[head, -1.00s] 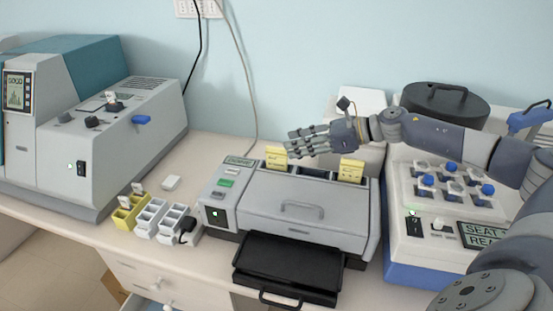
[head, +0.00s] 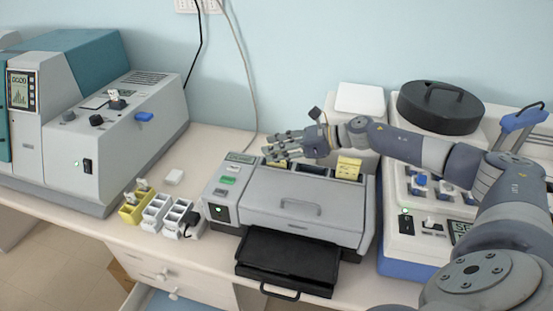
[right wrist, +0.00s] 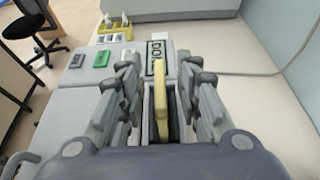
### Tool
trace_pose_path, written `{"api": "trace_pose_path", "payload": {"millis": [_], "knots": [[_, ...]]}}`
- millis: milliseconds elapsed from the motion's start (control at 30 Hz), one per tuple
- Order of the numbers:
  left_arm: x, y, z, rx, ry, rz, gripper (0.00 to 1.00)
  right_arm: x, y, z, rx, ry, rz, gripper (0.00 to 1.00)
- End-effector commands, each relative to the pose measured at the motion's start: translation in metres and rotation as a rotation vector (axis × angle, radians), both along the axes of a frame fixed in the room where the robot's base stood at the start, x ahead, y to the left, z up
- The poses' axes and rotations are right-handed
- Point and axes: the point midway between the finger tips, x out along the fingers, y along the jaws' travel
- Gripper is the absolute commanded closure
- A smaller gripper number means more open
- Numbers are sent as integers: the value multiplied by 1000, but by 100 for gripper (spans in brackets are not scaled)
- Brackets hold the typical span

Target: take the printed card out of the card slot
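A yellow card (head: 281,164) stands upright in the left card slot at the back of the grey printer (head: 300,203). In the head view my right gripper (head: 270,152) covers much of it. In the right wrist view the card (right wrist: 160,101) shows edge-on in the dark slot (right wrist: 176,125). My right gripper (right wrist: 158,68) is open there, with fingers on both sides of the card and a visible gap to each. A second yellow card (head: 348,168) stands in the right slot. My left gripper is out of view.
A black tray (head: 288,262) sticks out at the printer's front. Yellow and white small racks (head: 155,210) stand to its left. A large grey and teal machine (head: 112,130) is farther left. A white and blue device (head: 395,225) stands close on the right.

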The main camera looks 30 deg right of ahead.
Motion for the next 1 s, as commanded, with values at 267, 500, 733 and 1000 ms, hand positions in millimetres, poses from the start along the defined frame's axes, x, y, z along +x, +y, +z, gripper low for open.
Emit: {"api": "trace_pose_path", "payload": {"millis": [267,500,733,1000], "knots": [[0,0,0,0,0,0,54,0,0,0,0,0,0,100],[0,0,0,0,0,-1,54,0,0,0,0,0,0,100],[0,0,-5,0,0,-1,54,0,-1,14,-2,-3,1,100],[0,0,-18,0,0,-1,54,0,-1,66,-2,-7,0,100]]}}
